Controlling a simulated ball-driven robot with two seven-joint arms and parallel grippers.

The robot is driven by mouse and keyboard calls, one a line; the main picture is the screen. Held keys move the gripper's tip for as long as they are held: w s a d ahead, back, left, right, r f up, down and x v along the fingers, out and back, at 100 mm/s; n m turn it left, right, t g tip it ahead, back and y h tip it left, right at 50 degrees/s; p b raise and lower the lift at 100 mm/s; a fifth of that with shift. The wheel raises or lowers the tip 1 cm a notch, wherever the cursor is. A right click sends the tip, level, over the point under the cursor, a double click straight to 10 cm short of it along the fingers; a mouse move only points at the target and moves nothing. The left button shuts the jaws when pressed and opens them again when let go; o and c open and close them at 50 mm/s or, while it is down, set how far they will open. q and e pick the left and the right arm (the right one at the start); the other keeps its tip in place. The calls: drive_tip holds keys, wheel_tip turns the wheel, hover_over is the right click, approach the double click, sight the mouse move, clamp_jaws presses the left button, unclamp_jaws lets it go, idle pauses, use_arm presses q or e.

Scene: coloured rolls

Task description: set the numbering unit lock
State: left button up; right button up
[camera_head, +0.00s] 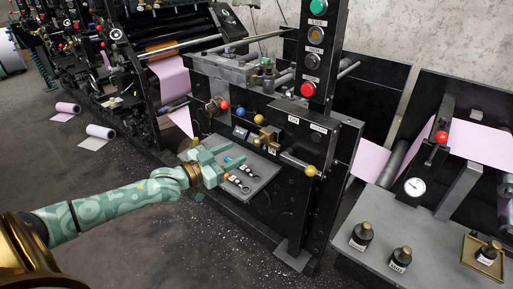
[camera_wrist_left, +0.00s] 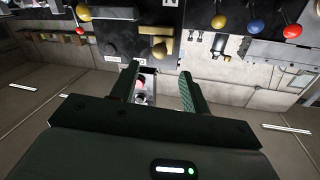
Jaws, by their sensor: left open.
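A brass latch (camera_head: 267,138) sits on the black side panel of the machine; I take it for the numbering unit lock, as its small label is too blurred to read. In the left wrist view the brass latch (camera_wrist_left: 163,46) lies beyond the fingertips, near the middle. My left gripper (camera_head: 234,155) is open, its teal fingers pointing at the panel, a little to the left of the latch and below it. It also shows in the left wrist view (camera_wrist_left: 158,80), with nothing touching the latch. My right gripper is not in view.
A grey shelf (camera_head: 262,179) with small tools lies below the gripper. A yellow-knobbed lever (camera_head: 311,170) stands right of the latch; red (camera_head: 225,104), blue (camera_head: 241,112) and yellow knobs sit left and above. A button post (camera_head: 318,60) rises behind. Weights stand on a bench (camera_head: 385,225).

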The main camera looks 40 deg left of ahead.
sight(254, 143)
use_arm(q)
drive_tip(key=shift+b+x, duration=1.4)
drive_tip(key=shift+x, duration=2.65)
